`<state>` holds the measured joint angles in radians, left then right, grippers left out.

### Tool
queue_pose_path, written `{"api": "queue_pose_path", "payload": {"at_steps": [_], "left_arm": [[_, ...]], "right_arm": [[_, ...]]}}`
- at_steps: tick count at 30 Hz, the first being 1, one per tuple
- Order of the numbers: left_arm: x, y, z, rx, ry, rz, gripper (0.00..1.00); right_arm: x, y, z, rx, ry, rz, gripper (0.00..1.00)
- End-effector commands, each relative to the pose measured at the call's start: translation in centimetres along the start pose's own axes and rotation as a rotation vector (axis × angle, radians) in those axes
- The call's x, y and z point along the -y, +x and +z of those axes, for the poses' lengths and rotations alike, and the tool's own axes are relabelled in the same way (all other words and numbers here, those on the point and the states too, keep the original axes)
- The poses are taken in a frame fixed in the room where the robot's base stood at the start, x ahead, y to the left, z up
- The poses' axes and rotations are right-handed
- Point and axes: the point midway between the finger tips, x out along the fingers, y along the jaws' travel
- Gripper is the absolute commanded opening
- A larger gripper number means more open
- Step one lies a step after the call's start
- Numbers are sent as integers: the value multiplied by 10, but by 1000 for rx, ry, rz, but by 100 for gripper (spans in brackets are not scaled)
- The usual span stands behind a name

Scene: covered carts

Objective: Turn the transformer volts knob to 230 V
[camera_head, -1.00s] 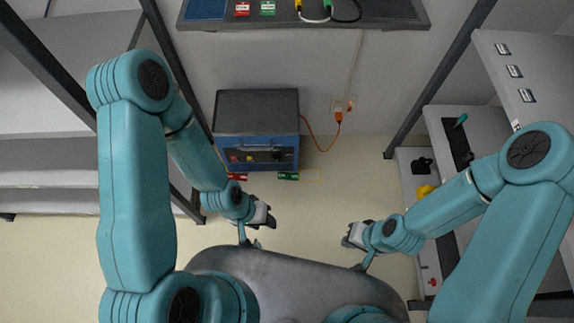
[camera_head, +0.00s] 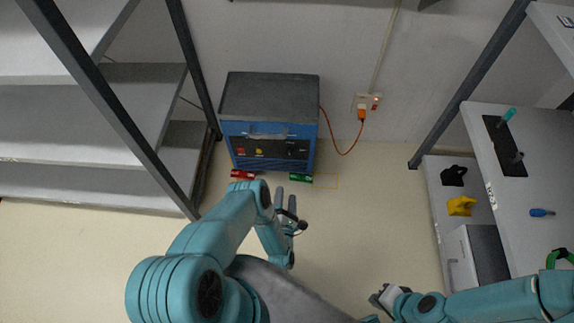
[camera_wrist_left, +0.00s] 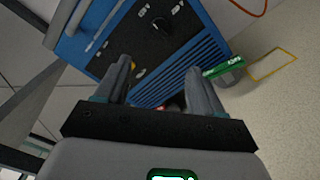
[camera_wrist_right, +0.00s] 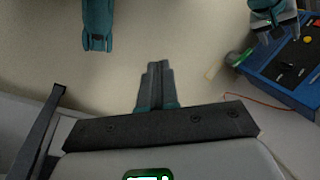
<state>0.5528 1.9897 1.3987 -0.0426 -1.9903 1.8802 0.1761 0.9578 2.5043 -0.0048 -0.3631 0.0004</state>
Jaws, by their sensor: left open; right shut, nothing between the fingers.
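The blue transformer box (camera_head: 267,121) with a grey top stands on the floor against the wall. Its black front panel (camera_head: 270,149) faces me. In the left wrist view a black volts knob (camera_wrist_left: 161,24) with a pale mark sits on that panel, beyond my fingers; its printed values are too small to read. My left gripper (camera_head: 286,193) is open and empty in front of the box, its two fingers (camera_wrist_left: 158,66) apart and pointing at the panel, not touching the knob. My right gripper (camera_head: 377,295) is shut and empty, away from the box, above the floor.
A red part (camera_head: 243,174) and a green part (camera_head: 300,178) lie at the box's foot. An orange cable (camera_head: 345,151) runs to a wall socket (camera_head: 367,103). Shelves (camera_head: 90,120) stand at left; a grey unit (camera_head: 540,170) stands at right.

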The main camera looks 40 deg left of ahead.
Motion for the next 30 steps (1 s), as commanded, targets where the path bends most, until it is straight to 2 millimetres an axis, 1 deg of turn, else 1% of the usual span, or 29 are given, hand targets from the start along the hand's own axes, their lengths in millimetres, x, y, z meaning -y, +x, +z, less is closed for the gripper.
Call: {"api": "queue_pose_path", "payload": {"at_steps": [5, 7, 17, 24, 26, 30], "left_arm": [[2, 20, -7, -2, -9, 15, 68], [2, 30, -8, -3, -8, 15, 68], [2, 58, -10, -6, -6, 14, 68], [1, 82, -10, -5, -7, 14, 68], [-4, 97, -7, -5, -6, 18, 68], [-4, 127, -6, -5, -6, 15, 68]], "right_arm": [[-9, 26, 0, 0, 0, 0, 0], [-14, 40, -1, 0, 0, 0, 0], [-38, 94, -7, -13, 14, 2, 0], [-58, 128, -19, -43, 42, 5, 0], [-57, 127, -22, -52, 41, 5, 0], [-60, 137, -30, -79, 34, 4, 0]]}}
